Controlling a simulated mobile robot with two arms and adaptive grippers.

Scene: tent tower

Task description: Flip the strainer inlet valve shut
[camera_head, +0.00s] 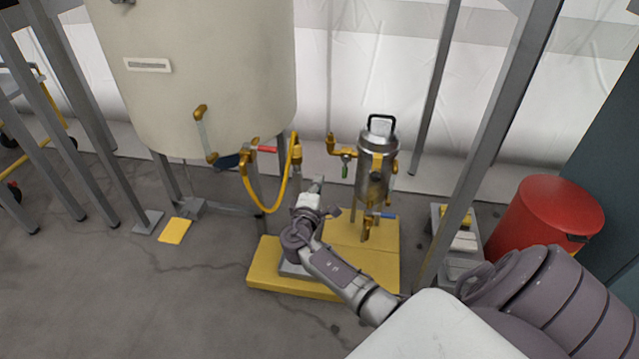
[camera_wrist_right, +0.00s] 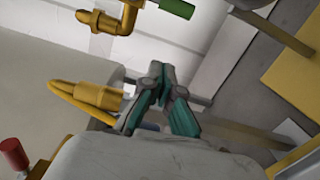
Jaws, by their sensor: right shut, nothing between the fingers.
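The steel strainer (camera_head: 375,178) stands upright on a yellow platform (camera_head: 390,262), with a black handle on its lid. A brass inlet pipe with an elbow (camera_head: 331,143) comes off its upper left side. The inlet valve's green handle (camera_head: 345,169) hangs down below this pipe. In the right wrist view the green handle (camera_wrist_right: 177,8) shows at the top edge, beside the brass elbow (camera_wrist_right: 108,22). My right gripper (camera_head: 318,184) is shut and empty, left of and below the green handle, apart from it. In the wrist view its fingertips (camera_wrist_right: 160,70) meet. My left gripper is out of view.
A cream tank (camera_head: 215,70) stands at left, with a red-handled valve (camera_head: 265,150) and a yellow hose (camera_head: 275,205) close to my right gripper. A blue handle (camera_head: 388,215) sits low on the strainer. Grey posts and a red bin (camera_head: 545,215) stand at right.

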